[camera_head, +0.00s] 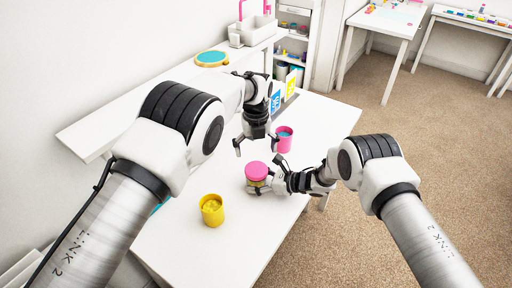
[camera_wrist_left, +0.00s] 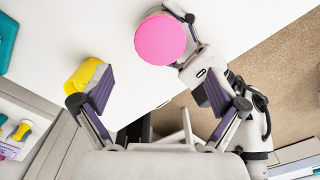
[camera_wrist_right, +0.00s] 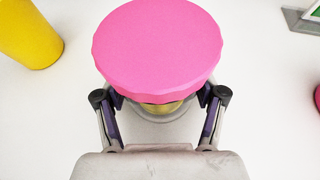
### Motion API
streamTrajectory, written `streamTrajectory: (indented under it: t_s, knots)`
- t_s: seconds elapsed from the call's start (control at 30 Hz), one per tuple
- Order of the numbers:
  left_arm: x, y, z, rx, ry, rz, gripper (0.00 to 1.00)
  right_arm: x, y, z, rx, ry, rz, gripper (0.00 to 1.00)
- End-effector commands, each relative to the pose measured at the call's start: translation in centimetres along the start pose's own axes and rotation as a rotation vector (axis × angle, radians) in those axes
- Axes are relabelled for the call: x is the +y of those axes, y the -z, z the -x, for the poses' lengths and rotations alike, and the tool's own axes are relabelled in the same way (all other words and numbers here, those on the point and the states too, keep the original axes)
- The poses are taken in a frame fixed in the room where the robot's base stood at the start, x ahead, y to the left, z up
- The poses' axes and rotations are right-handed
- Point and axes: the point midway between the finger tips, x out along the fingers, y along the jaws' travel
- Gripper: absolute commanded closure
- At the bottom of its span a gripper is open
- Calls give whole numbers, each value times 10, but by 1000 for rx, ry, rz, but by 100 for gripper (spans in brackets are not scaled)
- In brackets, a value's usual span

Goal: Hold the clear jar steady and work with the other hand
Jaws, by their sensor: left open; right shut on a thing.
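The clear jar (camera_head: 256,187) stands on the white table with a pink lid (camera_head: 256,170) on top. My right gripper (camera_head: 268,184) is shut around the jar's body below the lid. In the right wrist view the lid (camera_wrist_right: 158,45) hides most of the jar, and only a yellowish strip of the jar (camera_wrist_right: 160,108) shows between the fingers. My left gripper (camera_head: 256,149) is open and empty, above the table and behind the jar. In the left wrist view the lid (camera_wrist_left: 160,39) lies beyond the fingertips, apart from them.
A yellow cup (camera_head: 212,216) with yellow contents stands at the front left of the jar. A pink cup (camera_head: 286,145) with teal contents stands behind, at the right. Blue (camera_head: 275,102) and yellow (camera_head: 290,83) picture cards stand at the table's back. The table front (camera_head: 190,255) is clear.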

Motion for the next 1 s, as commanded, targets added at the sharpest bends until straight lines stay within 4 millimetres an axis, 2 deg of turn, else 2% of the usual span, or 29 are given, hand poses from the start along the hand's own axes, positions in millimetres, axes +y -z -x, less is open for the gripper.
streamTrajectory:
  t_s: [0.33,0.5,0.7,0.87,0.9,1.0]
  knots:
    - [0,1,-61,3,0,3,4,0,1,0,1,0,-1,100]
    - [0,0,-73,0,0,4,4,0,1,0,1,0,-1,100]
    - [0,0,-73,0,0,4,4,0,1,0,1,0,-1,100]
    - [0,0,-73,0,-1,4,60,0,1,0,1,0,0,100]
    - [0,0,-73,0,-1,4,67,0,1,0,1,0,0,100]
    - [0,1,-74,1,-1,4,67,0,1,0,1,-1,0,100]
